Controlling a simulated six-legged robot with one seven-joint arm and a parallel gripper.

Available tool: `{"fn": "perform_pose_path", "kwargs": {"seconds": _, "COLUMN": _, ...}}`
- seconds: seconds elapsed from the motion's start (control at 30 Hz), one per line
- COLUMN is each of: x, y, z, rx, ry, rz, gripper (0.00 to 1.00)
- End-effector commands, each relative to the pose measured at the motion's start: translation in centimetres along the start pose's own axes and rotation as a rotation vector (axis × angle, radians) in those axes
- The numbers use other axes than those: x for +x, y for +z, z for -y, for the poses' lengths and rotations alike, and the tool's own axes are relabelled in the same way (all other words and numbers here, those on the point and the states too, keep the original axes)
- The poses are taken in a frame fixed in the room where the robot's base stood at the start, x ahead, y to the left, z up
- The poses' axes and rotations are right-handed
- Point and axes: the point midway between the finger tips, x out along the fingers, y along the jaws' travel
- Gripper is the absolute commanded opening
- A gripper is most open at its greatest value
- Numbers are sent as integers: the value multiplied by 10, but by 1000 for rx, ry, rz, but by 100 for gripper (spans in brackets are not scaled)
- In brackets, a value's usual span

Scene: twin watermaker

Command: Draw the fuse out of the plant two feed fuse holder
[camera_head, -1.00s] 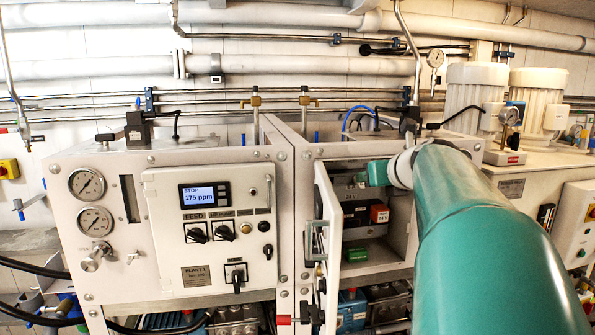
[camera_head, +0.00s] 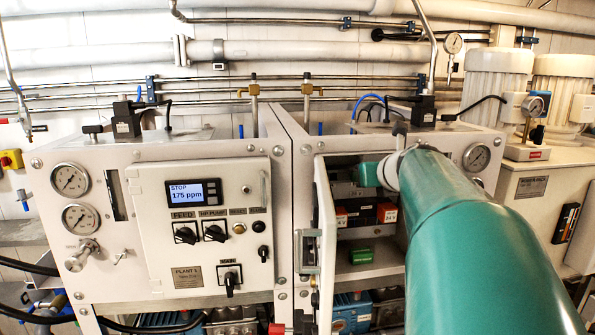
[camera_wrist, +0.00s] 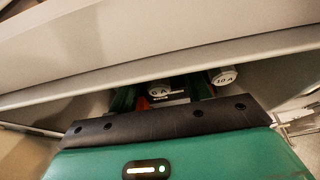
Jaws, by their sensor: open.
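The right-hand cabinet (camera_head: 312,145) stands with its door (camera_head: 323,245) swung open, beside the one labelled plant 1. In the wrist view, two round pale caps show under a grey edge: one marked 10 A (camera_wrist: 224,75) at the right, and one with a partly legible label ending in A (camera_wrist: 158,88). I cannot tell which belongs to the feed fuse holder. My gripper (camera_wrist: 161,94) is open, its green fingers either side of the left cap. I cannot tell whether they touch it. In the head view my green arm reaches into the cabinet; the fingertips are hidden.
Dark modules with orange labels (camera_head: 387,212) and a green block (camera_head: 361,257) sit inside the cabinet. The plant 1 panel (camera_head: 200,225) with knobs and display is at left. White pump motors (camera_head: 497,85) stand at right. The grey edge (camera_wrist: 150,72) runs close above my gripper.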

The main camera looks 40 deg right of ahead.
Motion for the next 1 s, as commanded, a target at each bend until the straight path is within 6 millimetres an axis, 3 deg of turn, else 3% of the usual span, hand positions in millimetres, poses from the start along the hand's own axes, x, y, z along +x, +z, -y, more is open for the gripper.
{"fn": "perform_pose_path", "kwargs": {"seconds": 0.33, "x": -2, "y": -1, "z": -2, "rx": -1, "ry": 0, "rz": 0, "gripper": 47}}
{"fn": "perform_pose_path", "kwargs": {"seconds": 0.57, "x": -1, "y": -1, "z": -2, "rx": 0, "ry": 0, "rz": 0, "gripper": 2}}
{"fn": "perform_pose_path", "kwargs": {"seconds": 0.63, "x": 0, "y": -1, "z": -2, "rx": 0, "ry": 0, "rz": 0, "gripper": 1}}
{"fn": "perform_pose_path", "kwargs": {"seconds": 0.67, "x": 0, "y": -1, "z": -2, "rx": 0, "ry": 0, "rz": 0, "gripper": 19}}
{"fn": "perform_pose_path", "kwargs": {"seconds": 0.77, "x": 0, "y": -1, "z": -2, "rx": 0, "ry": 1, "rz": -1, "gripper": 0}}
{"fn": "perform_pose_path", "kwargs": {"seconds": 1.0, "x": -4, "y": -2, "z": -1, "rx": 0, "ry": 0, "rz": 1, "gripper": 0}}
